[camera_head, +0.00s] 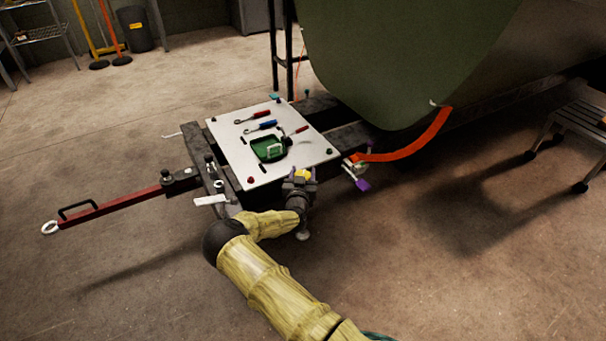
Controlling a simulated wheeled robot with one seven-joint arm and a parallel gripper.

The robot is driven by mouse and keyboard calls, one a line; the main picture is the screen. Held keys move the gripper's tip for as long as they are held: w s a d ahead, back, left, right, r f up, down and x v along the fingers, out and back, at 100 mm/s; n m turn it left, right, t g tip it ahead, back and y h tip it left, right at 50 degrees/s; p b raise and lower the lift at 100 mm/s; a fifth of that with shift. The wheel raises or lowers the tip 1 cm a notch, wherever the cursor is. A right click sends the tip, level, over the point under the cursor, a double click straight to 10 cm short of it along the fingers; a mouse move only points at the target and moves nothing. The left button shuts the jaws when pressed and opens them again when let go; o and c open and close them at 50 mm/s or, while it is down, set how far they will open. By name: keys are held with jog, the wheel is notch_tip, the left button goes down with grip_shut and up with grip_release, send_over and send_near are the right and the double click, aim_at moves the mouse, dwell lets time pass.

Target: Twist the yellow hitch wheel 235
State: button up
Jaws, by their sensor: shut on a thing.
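The yellow hitch wheel (304,173) shows as a small yellow patch at the near right corner of the trailer's front frame, just below the white board. My gripper (300,181) is at the wheel, at the end of my arm reaching in from the bottom. It is shut on the wheel, though the fingers are small and the wrist hides most of the contact. The number on the wheel cannot be read.
A white board (225,130) with red and blue tools and a green item (270,149) lies on the frame. A red tow bar (115,205) sticks out left. An orange strap (410,143) and a purple part (363,185) are to the right. A step stool (580,120) stands far right.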

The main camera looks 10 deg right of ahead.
jog(key=shift+f+m+h+b, duration=0.15)
jog(key=shift+m+h+b, duration=0.15)
jog(key=shift+h+b, duration=0.3)
jog(key=shift+g+b, duration=0.3)
jog(key=shift+b, duration=0.15)
jog(key=shift+d+m+h, duration=0.1)
jog(key=shift+m+h, duration=0.3)
jog(key=o, duration=1)
jog(key=shift+c, duration=0.2)
